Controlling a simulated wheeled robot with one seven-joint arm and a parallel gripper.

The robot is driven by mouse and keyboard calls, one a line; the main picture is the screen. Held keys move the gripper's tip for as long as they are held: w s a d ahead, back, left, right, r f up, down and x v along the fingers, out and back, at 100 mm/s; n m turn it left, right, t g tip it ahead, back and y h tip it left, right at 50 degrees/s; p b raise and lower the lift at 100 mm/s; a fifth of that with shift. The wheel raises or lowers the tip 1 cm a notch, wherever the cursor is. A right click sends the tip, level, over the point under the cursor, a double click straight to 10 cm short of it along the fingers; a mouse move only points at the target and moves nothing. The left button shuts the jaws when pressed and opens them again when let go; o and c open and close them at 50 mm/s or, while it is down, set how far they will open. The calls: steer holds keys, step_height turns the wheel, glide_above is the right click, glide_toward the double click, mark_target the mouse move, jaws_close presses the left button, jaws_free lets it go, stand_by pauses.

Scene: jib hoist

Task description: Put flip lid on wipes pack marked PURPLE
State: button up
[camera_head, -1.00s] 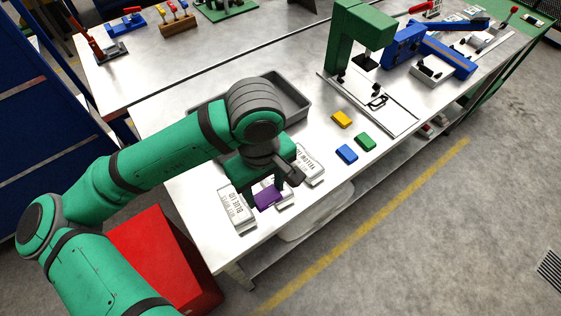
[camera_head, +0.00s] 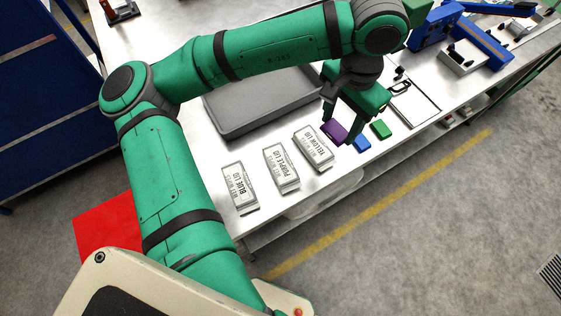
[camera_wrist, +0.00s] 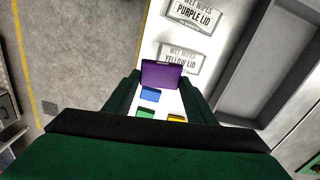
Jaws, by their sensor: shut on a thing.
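My gripper (camera_head: 343,125) is shut on the flat purple lid (camera_head: 335,131), which also shows between the fingers in the wrist view (camera_wrist: 160,74). It is past the right end of the pack row, close to the loose lids. The white pack marked PURPLE LID (camera_head: 281,167) lies on the bench in the middle of the row, its top bare. It also shows at the top of the wrist view (camera_wrist: 193,16). The purple lid is apart from this pack. The gap between lid and bench cannot be judged exactly.
The YELLOW LID pack (camera_head: 314,148) lies between my gripper and the purple pack; the BLUE LID pack (camera_head: 239,187) is left. Loose blue (camera_head: 362,144), green (camera_head: 381,129) and yellow (camera_wrist: 177,118) lids lie near my gripper. A grey tray (camera_head: 222,132) stands behind the packs.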

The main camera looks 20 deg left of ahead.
steer(key=shift+w+d+r+m, duration=0.15)
steer(key=shift+w+d+m, duration=0.2)
steer(key=shift+d+m, duration=0.2)
steer(key=s+a+f, duration=0.4)
steer(key=a, duration=0.4)
glide_above(283, 162)
steer(key=d, duration=0.1)
steer(key=f, duration=0.4)
steer(key=shift+w+f, duration=0.2)
steer(key=shift+w, duration=0.1)
steer(key=shift+s+a+f, duration=0.15)
steer(key=shift+a+f, duration=0.1)
steer(key=shift+f, duration=0.15)
steer(key=shift+s+a+f, duration=0.1)
steer(key=shift+a+f, duration=0.05)
steer(key=shift+f, duration=0.8)
steer(key=shift+s+a+f, duration=0.1)
steer(key=shift+f, duration=0.8)
steer(key=o, duration=1)
steer(key=shift+f, duration=0.1)
